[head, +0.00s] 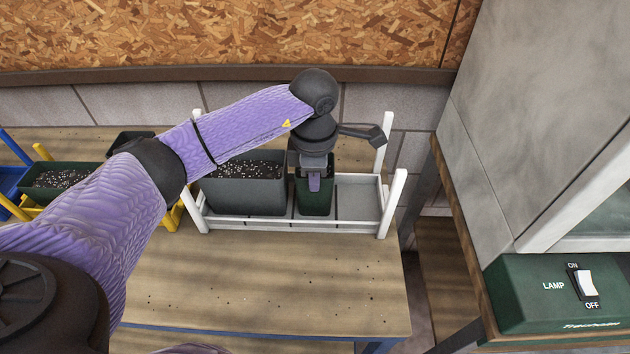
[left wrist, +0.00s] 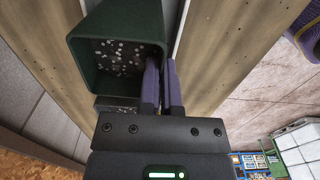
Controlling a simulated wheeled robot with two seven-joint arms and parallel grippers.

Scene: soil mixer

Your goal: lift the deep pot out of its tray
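The deep pot (head: 316,200) is dark green and square, standing upright in the white tray (head: 350,226) beside a wider grey planter. In the left wrist view the deep pot (left wrist: 117,27) shows its open top with speckled soil inside. My left gripper (head: 314,182) is above the pot's near side, pointing down. In the left wrist view its two purple fingers (left wrist: 161,85) are close together, one inside and one outside the pot's wall, shut on the rim. The pot's base is hidden behind the tray's front rail. My right gripper is not in view.
The grey planter (head: 245,195) with soil fills the tray's left part; its right part is empty. A green planter (head: 60,178) in a yellow rack stands further left. The front of the table (head: 270,280) is clear. A green lamp switch box (head: 540,295) is at right.

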